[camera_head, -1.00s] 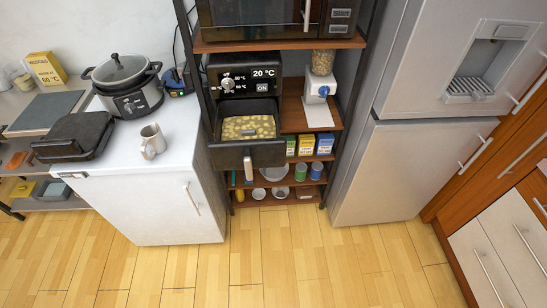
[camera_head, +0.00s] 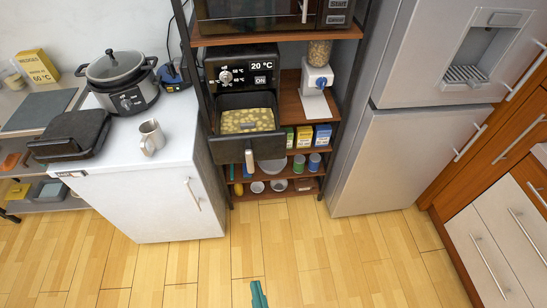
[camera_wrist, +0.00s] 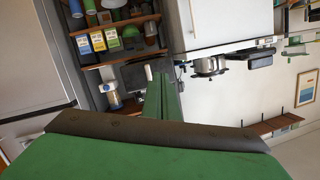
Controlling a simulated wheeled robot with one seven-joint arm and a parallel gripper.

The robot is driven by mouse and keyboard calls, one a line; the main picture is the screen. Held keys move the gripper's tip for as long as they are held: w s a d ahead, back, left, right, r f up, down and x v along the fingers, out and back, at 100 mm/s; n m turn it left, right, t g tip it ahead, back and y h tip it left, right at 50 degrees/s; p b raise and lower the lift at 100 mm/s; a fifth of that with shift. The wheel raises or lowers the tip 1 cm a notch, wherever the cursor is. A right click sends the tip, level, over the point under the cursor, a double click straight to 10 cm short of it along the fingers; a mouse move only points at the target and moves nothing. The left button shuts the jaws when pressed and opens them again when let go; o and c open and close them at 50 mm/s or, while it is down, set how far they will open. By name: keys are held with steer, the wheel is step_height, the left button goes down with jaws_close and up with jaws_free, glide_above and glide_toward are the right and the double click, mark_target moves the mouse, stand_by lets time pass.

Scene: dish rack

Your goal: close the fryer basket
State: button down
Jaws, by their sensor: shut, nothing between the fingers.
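The black fryer (camera_head: 241,68) stands on the shelf unit, with a knob and a display reading 20 °C. Its basket is pulled out; yellow pieces of food lie inside the dark basket (camera_head: 222,149). The basket handle (camera_head: 249,162) sticks out at the front. In the wrist view a dark shape, likely the basket, is partly hidden behind my fingers. My gripper (camera_head: 258,294) shows at the bottom edge of the head view, above the floor, in front of and apart from the basket. Its green fingers (camera_wrist: 165,95) are shut and empty.
A white cabinet (camera_head: 135,205) stands left of the fryer, carrying a slow cooker (camera_head: 123,85), a mug (camera_head: 151,138) and a black grill (camera_head: 72,135). A fridge (camera_head: 405,150) stands to the right. A dispenser (camera_head: 316,78) is beside the fryer. The floor (camera_head: 310,255) ahead is clear.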

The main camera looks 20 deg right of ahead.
steer(key=w+d+m+h, duration=0.2)
steer(key=w+d+m, duration=0.75)
steer(key=w, duration=0.45)
steer(key=m+t+h, duration=0.1)
steer(key=m+t, duration=0.1)
steer(key=m, duration=0.4)
glide_toward(276, 150)
steer(key=x, duration=0.6)
steer(key=shift+w+r, duration=0.1)
steer(key=shift+w, duration=0.15)
steer(key=shift+w, duration=0.1)
